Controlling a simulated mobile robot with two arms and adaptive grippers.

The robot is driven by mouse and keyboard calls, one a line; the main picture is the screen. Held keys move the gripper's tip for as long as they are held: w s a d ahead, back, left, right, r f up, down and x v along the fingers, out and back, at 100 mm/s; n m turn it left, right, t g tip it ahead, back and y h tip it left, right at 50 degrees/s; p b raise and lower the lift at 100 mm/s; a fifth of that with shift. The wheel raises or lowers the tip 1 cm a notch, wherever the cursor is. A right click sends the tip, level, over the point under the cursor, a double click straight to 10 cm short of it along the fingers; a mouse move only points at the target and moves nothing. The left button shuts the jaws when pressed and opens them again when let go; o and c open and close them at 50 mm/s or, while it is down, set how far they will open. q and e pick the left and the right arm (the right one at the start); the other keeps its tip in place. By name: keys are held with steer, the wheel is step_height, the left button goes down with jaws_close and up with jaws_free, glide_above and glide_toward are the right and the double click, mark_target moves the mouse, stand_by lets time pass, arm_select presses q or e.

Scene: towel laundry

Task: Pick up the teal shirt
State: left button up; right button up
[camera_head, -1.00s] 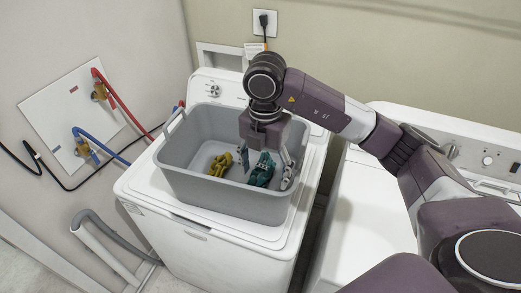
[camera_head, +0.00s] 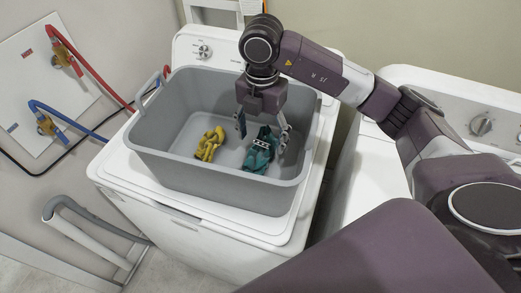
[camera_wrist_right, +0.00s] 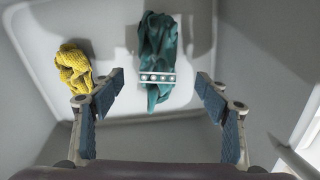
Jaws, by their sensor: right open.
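The teal shirt (camera_head: 261,152) lies crumpled on the floor of a grey tub (camera_head: 163,163). A pale studded strip crosses it. My right gripper (camera_head: 262,140) is inside the tub, pointing down, open and empty, with one finger to each side of the shirt. In the right wrist view the fingers of my right gripper (camera_wrist_right: 160,95) are spread wide. My left gripper is not in view.
A yellow cloth (camera_head: 209,143) lies in the tub left of the shirt. The tub stands on a white washer (camera_head: 188,232), its walls close around my gripper. A second white machine (camera_head: 458,84) stands at right. Red and blue hoses run along the left wall.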

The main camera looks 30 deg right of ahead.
mark_target(262, 151)
steer(key=f+p, duration=0.1)
steer(key=f, duration=0.2)
steer(key=f+p, duration=0.2)
steer(key=f, duration=0.1)
steer(key=shift+w+d, duration=0.15)
steer(key=shift+w, duration=0.05)
steer(key=shift+w+f, duration=0.1)
steer(key=shift+f, duration=0.2)
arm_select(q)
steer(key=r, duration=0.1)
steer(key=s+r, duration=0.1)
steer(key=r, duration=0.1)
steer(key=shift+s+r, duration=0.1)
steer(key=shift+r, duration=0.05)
arm_select(e)
steer(key=shift+c, duration=0.6)
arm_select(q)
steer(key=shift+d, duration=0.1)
arm_select(e)
steer(key=c, duration=1.3)
